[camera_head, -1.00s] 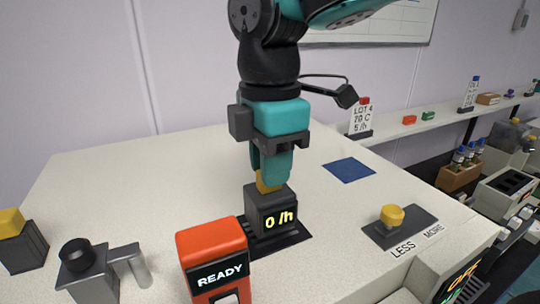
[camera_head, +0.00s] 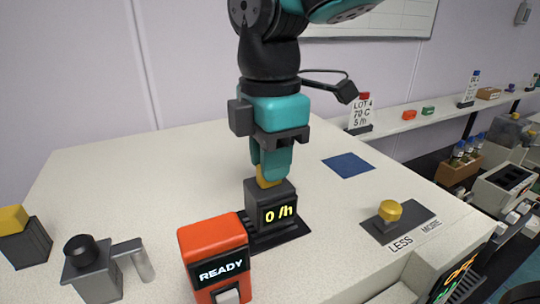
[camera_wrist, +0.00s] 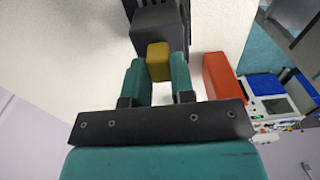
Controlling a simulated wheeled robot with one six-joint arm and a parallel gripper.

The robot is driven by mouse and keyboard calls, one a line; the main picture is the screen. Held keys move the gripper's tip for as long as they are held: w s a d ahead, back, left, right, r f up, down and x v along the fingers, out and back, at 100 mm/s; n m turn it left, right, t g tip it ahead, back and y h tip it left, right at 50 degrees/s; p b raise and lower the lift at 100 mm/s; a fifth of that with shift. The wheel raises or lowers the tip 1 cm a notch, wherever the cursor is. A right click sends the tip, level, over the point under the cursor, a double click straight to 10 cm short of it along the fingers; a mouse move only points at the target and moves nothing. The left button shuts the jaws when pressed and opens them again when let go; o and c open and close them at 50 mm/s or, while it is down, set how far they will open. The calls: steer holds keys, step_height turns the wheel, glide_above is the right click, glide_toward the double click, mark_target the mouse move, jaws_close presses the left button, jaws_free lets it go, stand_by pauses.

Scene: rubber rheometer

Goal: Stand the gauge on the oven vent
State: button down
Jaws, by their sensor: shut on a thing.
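The gauge (camera_head: 272,206) is a dark grey block whose display reads "0 /h", with a yellow grip on top. It stands upright on or just over a black slatted plate, which I take for the oven vent (camera_head: 287,236); I cannot tell whether they touch. My gripper (camera_head: 270,172) points down from above, shut on the gauge's yellow grip. In the wrist view the yellow grip (camera_wrist: 158,62) sits between my teal fingers, with the dark gauge body (camera_wrist: 158,28) and black slats (camera_wrist: 180,20) beyond it. The gauge hides part of the vent.
An orange box (camera_head: 216,258) marked "READY" stands close in front of the gauge. A grey block with a black knob and lever (camera_head: 95,270) and a yellow-topped dark block (camera_head: 24,238) are at left. A yellow knob (camera_head: 389,210) marked LESS/MORE is at right. A blue square (camera_head: 348,165) lies behind it.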

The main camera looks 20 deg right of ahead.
steer(key=shift+f, duration=0.15)
steer(key=shift+f+b, duration=0.45)
steer(key=shift+f, duration=0.1)
steer(key=c, duration=0.9)
jaws_free()
steer(key=shift+r, duration=0.1)
step_height(320, 180, up, 6)
steer(key=p, duration=0.6)
steer(key=shift+r, duration=0.1)
